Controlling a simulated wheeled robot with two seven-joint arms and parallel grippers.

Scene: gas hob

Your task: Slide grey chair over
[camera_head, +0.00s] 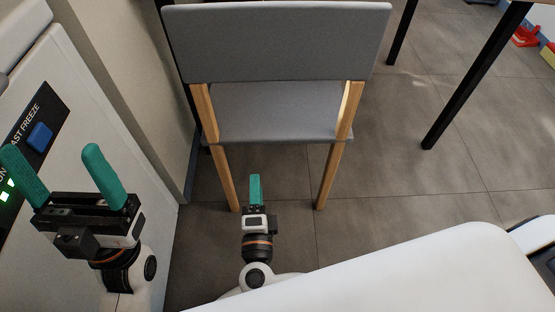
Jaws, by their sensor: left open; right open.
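The grey chair (277,45) stands upright on the floor with its back toward me. It has a grey backrest, a grey seat (268,112) and light wooden legs. My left gripper (62,172) is open and empty, with green fingers, left of the chair and in front of the white appliance. My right gripper (255,188) is seen edge-on, low between the chair's two near legs in the picture. It is open, and one finger hides the other. Neither gripper appears to touch the chair.
A white appliance (75,110) with a blue button borders the left. A table with black legs (455,100) stands at the upper right. Grey tiled floor (400,180) is clear right of the chair. Red and yellow items (526,37) lie at the far right.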

